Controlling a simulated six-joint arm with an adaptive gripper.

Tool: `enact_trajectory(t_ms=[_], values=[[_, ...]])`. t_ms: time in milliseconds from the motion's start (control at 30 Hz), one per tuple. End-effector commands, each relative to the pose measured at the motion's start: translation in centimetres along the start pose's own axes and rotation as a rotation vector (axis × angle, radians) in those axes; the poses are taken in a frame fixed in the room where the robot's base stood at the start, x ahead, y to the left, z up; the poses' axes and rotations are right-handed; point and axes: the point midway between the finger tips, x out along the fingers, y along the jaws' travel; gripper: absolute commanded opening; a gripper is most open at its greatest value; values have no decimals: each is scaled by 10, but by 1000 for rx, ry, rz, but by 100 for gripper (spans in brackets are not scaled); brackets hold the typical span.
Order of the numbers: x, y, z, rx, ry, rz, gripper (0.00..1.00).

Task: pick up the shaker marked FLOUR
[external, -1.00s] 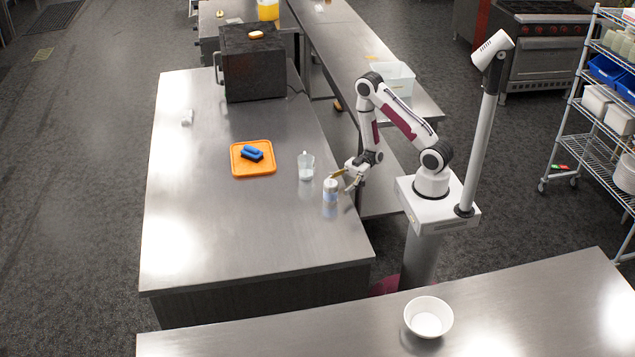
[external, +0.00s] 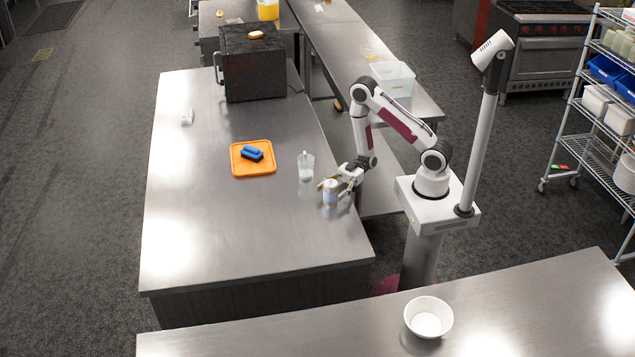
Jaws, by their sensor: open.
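A small pale shaker (external: 330,193) stands upright near the right edge of the steel table; its marking is too small to read. A clear measuring cup (external: 306,167) stands just behind and left of it. My gripper (external: 333,184) is open at the shaker's upper part, with its fingers reaching in from the right and seeming to lie on either side of it. I cannot tell whether the fingers touch the shaker.
An orange tray (external: 240,168) with blue items (external: 252,154) lies left of the cup. A small whitish object (external: 187,118) lies farther left. A dark oven box (external: 252,75) stands at the back. The table's front (external: 230,235) is clear. A white bowl (external: 428,317) is on the near counter.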

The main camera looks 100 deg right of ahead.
Motion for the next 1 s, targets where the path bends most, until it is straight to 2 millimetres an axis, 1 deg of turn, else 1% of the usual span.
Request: enact_trajectory(t_ms=[167,633,667,700,767,800,833,1000], values=[[5,0,0,-1,0,1,62],[5,0,0,0,0,1,62],[5,0,0,0,0,1,59],[5,0,0,0,0,1,49],[5,0,0,0,0,1,33],[5,0,0,0,0,1,23],[5,0,0,0,0,1,15],[5,0,0,-1,1,1,15]])
